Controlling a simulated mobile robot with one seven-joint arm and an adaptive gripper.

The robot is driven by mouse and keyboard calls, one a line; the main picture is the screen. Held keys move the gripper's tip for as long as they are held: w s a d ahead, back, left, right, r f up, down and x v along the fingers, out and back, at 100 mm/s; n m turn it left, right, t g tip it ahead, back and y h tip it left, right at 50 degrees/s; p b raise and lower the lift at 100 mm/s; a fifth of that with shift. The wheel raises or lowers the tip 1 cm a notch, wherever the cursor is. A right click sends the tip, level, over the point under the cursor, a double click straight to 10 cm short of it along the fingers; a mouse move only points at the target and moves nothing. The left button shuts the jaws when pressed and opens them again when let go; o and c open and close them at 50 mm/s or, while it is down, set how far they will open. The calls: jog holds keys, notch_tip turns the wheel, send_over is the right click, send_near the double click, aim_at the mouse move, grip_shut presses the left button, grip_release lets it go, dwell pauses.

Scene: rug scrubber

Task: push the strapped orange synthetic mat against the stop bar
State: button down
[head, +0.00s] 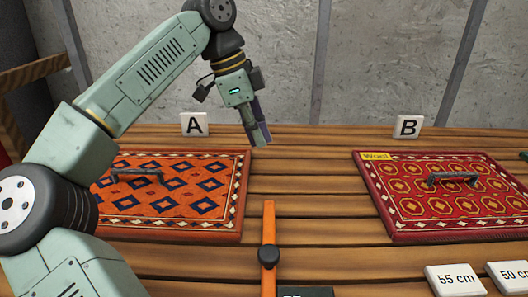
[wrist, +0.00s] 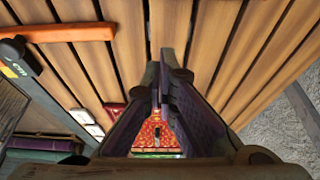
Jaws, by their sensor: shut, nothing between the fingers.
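The bar also shows in the wrist view (wrist: 65,32). My gripper (head: 262,138) is shut and empty, pointing down near the mat's far right corner. It appears apart from the mat.
A red patterned mat (head: 455,208) with its own handle and a yellow tag lies by sign B (head: 407,127); sign A (head: 194,124) stands left. Cards marked 55 cm (head: 455,280) and 50 cm (head: 508,275) stand front right. A concrete wall (head: 350,60) is behind.

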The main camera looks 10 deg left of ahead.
aim_at(242, 180)
jog(key=p+x, duration=0.1)
jog(key=x, duration=0.9)
jog(key=shift+w+d, duration=0.1)
jog(key=shift+w, duration=0.05)
jog(key=a+p, duration=0.1)
jog(key=a, duration=0.1)
jog(key=shift+a+r, duration=0.15)
jog(key=shift+a, duration=0.25)
jog(key=shift+s+a, duration=0.3)
jog(key=shift+a, duration=0.35)
jog(key=a, duration=0.2)
jog(key=s+a, duration=0.1)
jog(key=a, duration=0.1)
jog(key=shift+a, duration=0.1)
jog(key=shift+w, duration=0.1)
